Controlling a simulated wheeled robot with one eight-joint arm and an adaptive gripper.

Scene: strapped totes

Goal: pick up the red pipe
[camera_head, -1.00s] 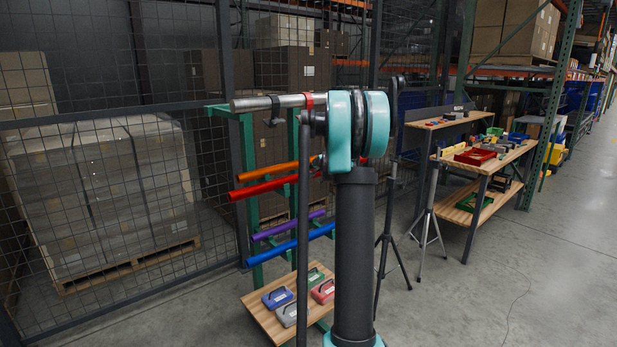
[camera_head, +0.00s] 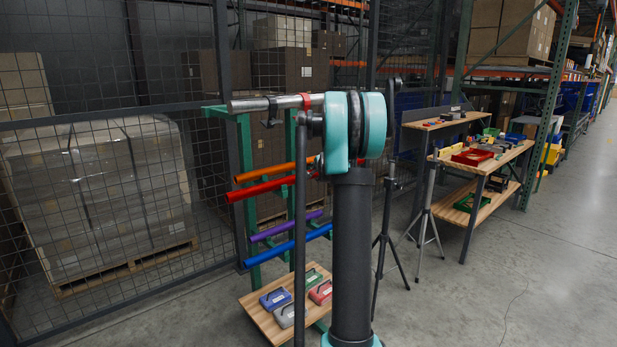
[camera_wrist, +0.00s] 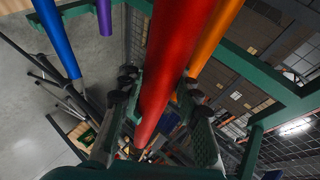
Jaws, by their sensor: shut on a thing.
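The red pipe (camera_head: 258,189) lies on the green rack in the head view, just below the orange pipe (camera_head: 265,174). In the wrist view the red pipe (camera_wrist: 178,60) runs between the two fingers of my gripper (camera_wrist: 160,88). My gripper is shut on it. The orange pipe (camera_wrist: 216,35) is close beside it on the right. In the head view my gripper is hidden behind my arm and column.
A purple pipe (camera_head: 285,226) and a blue pipe (camera_head: 290,246) lie lower on the green rack (camera_head: 246,150). A wooden board (camera_head: 262,318) below holds several coloured cases. Wire mesh fencing (camera_head: 70,190) stands behind. Tripod stands and a workbench (camera_head: 472,215) are right; the right floor is clear.

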